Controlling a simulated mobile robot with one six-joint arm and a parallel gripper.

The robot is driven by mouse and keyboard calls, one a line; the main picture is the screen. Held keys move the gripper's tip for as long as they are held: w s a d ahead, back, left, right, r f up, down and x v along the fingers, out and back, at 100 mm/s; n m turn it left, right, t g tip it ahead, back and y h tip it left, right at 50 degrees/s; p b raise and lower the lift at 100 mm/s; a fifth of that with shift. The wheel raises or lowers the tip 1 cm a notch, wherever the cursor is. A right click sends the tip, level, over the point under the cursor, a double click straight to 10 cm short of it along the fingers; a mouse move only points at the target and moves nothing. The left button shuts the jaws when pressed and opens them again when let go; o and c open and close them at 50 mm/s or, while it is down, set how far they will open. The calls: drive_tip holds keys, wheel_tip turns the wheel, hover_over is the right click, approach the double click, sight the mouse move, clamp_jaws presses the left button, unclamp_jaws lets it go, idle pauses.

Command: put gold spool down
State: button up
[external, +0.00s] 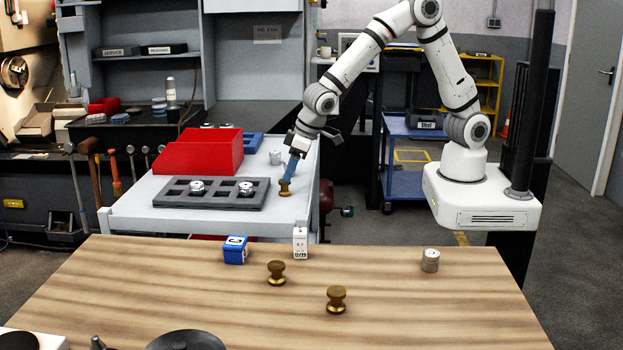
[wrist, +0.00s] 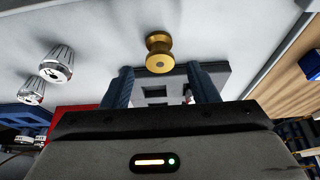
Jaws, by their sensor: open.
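A gold spool (external: 285,188) stands upright on the light grey bench top (external: 240,214), close to its right edge. My gripper (external: 290,174) is right above it, with blue fingers pointing down. In the wrist view the gold spool (wrist: 158,52) lies just past the fingertips, centred between them. The fingers of my gripper (wrist: 161,72) are spread apart with clear space between them, and nothing is held. Two more gold spools, one left (external: 276,272) and one right (external: 336,298), stand on the wooden table.
A dark grey tray (external: 222,205) with metal knobs lies left of the spool, before a red bin (external: 200,153). The wooden table (external: 180,290) holds a blue box (external: 236,249), a white box (external: 300,243) and a metal cylinder (external: 430,260).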

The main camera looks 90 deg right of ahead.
drive_tip(key=v, duration=0.8)
drive_tip(key=s+d+r, duration=0.3)
drive_tip(key=s+d, duration=0.3)
drive_tip(key=s+d+r, duration=0.3)
drive_tip(key=s+d, duration=0.3)
drive_tip(key=d, duration=0.1)
drive_tip(key=s+d+g, duration=0.1)
drive_tip(key=s+d, duration=0.4)
drive_tip(key=s, duration=0.8)
drive_tip(key=shift+s+f+g+b, duration=0.3)
drive_tip(key=shift+s+f+b, duration=0.05)
drive_tip(key=shift+s, duration=0.05)
drive_tip(key=shift+o, duration=0.6)
drive_tip(key=shift+w, duration=0.15)
